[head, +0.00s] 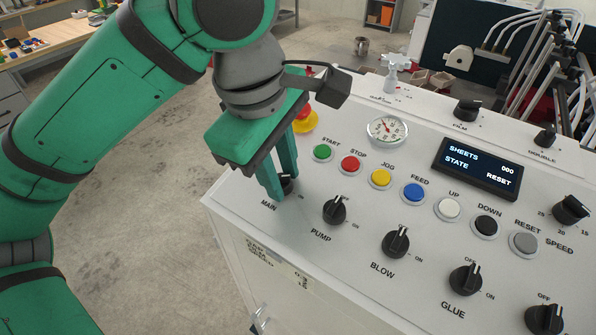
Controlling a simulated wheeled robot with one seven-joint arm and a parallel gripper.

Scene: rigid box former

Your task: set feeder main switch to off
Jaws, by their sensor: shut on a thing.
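The white control panel (330,252) fills the right half of the head view. The main switch (287,187) is a black rotary knob at the panel's left end, above the printed word MAIN. My gripper (281,186) is green and points down at this knob, with its fingers shut on it. The fingers hide most of the knob, so its pointer direction cannot be seen. An "ON" mark shows just right of the fingers. Any "OFF" mark is hidden behind the gripper.
Beside it are the pump (334,209), blow (396,241) and glue (466,277) knobs. Coloured push buttons such as the green start button (323,152) run behind them. A red emergency stop (305,118) is close behind my gripper. A display (480,168) reads SHEETS 000, STATE RESET.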

